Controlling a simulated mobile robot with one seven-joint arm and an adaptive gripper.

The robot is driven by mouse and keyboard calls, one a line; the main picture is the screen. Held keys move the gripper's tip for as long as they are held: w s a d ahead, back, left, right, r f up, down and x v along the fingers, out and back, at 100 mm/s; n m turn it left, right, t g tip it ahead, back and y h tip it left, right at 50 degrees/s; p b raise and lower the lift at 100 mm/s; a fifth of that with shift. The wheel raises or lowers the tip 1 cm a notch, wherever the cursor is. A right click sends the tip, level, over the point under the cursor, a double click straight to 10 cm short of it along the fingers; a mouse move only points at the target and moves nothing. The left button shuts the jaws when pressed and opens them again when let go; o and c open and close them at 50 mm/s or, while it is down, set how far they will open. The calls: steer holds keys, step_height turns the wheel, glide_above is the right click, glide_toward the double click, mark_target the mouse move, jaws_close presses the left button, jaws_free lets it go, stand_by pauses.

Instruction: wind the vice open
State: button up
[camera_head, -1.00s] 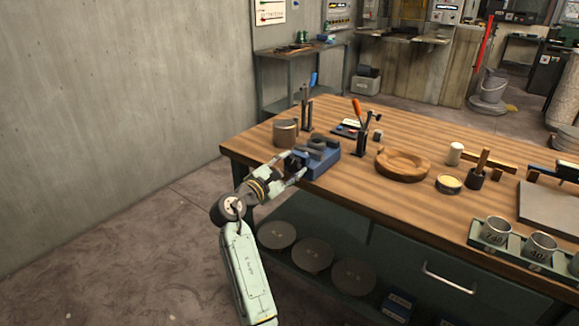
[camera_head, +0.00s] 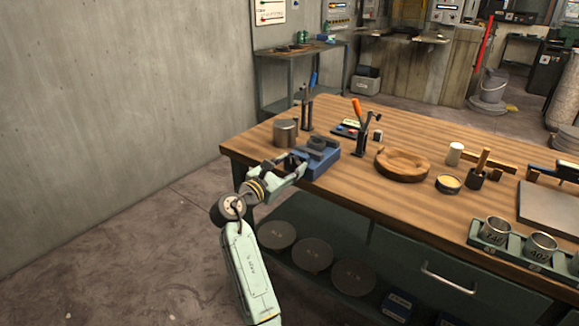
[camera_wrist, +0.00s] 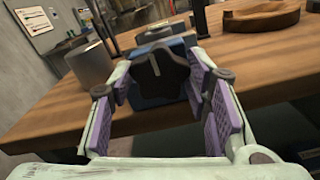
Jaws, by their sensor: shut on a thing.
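The blue vice (camera_head: 318,161) with grey jaws sits at the left front edge of the wooden workbench. My gripper (camera_head: 290,167) is at its front end, reaching in from the bench edge. In the wrist view, the vice's black lobed knob (camera_wrist: 158,74) lies between the purple finger pads of my gripper (camera_wrist: 165,88), with the blue vice body (camera_wrist: 150,99) behind it. My gripper is shut on the knob. The gap between the vice jaws is hard to judge from here.
A grey metal cylinder (camera_head: 286,133) stands close beside the vice on the left. A tool holder with an orange-handled tool (camera_head: 359,133) and a round wooden dish (camera_head: 402,164) are to the right.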

steer(key=o, duration=1.2)
steer(key=shift+c, duration=0.2)
steer(key=v, duration=1.2)
